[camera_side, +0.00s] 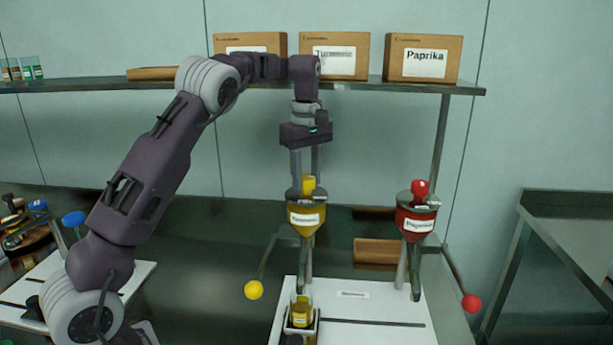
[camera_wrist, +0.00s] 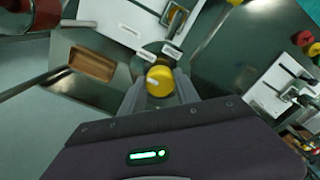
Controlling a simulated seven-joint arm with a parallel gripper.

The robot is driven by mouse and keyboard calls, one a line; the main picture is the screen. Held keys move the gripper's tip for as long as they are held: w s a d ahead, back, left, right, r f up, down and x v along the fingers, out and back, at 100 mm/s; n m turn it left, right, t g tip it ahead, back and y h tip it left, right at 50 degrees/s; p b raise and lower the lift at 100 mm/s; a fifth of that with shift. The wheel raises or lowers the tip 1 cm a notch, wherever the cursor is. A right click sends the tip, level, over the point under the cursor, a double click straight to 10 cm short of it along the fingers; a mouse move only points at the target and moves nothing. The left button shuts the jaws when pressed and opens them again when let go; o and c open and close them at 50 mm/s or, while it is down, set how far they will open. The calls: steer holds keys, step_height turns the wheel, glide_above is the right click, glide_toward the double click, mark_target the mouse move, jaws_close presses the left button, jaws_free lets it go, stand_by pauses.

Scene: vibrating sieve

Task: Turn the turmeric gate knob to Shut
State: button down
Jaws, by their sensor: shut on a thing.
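The yellow turmeric gate knob (camera_side: 308,185) sits on top of the yellow turmeric hopper (camera_side: 304,220) in the side view. My gripper (camera_side: 307,190) points straight down with its fingers on both sides of the knob and is shut on it. In the wrist view, the round yellow knob (camera_wrist: 159,81) lies between the fingertips (camera_wrist: 160,90), with a pale mark on its top. Small white labels (camera_wrist: 172,52) stand on the plate beside it; I cannot read them. A jar with yellow content (camera_side: 300,312) stands below the hopper's spout.
A red paprika hopper (camera_side: 416,221) with a red knob (camera_side: 420,189) stands to the right. Levers end in a yellow ball (camera_side: 254,290) and a red ball (camera_side: 471,302). Boxes, one marked Paprika (camera_side: 424,58), stand on the shelf (camera_side: 375,87) above. A wooden block (camera_side: 378,252) lies behind.

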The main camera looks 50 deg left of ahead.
steer(key=m, duration=0.8)
steer(key=shift+m, duration=0.4)
steer(key=m, duration=0.4)
steer(key=shift+m, duration=2.1)
steer(key=c, duration=0.9)
jaws_free()
